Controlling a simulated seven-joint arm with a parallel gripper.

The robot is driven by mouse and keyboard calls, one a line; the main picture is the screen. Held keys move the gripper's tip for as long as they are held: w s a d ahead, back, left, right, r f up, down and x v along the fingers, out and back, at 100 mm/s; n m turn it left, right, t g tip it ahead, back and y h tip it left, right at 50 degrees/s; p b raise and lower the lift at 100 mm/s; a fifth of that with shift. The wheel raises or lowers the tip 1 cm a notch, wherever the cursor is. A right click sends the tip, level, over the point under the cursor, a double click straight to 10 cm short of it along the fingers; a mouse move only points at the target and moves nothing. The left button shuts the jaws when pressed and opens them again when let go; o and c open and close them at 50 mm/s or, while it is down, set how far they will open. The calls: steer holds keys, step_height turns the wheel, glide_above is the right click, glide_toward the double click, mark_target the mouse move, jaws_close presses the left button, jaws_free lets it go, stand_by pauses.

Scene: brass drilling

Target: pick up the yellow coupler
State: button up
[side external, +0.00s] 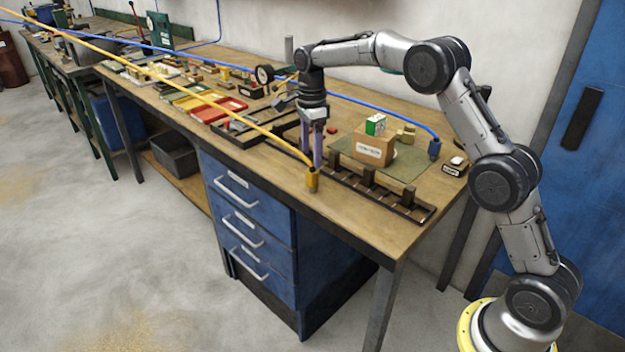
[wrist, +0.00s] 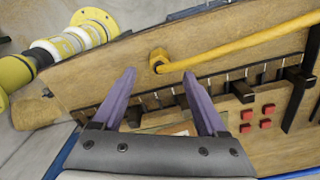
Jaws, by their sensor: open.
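The yellow coupler (side external: 312,180) sits at the end of a yellow hose, by the front edge of the workbench (side external: 343,222). In the wrist view the coupler (wrist: 158,61) shows as a hex-like yellow end, just beyond the fingertips and between their lines. My gripper (side external: 312,163) points down at the bench, its purple fingers just behind the coupler in the side view. In the wrist view my gripper (wrist: 159,74) is open with nothing between the fingers. I cannot tell whether a finger touches the coupler.
The yellow hose (side external: 200,93) runs off to the upper left. A black slotted rack (side external: 400,207) lies right of the coupler. A blue coupler (side external: 434,149) is at the back right. Red trays (side external: 213,107) lie left.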

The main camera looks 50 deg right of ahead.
mark_target(312, 170)
steer(key=shift+s+f, duration=0.1)
steer(key=shift+f, duration=3.25)
steer(key=shift+c, duration=0.3)
jaws_close()
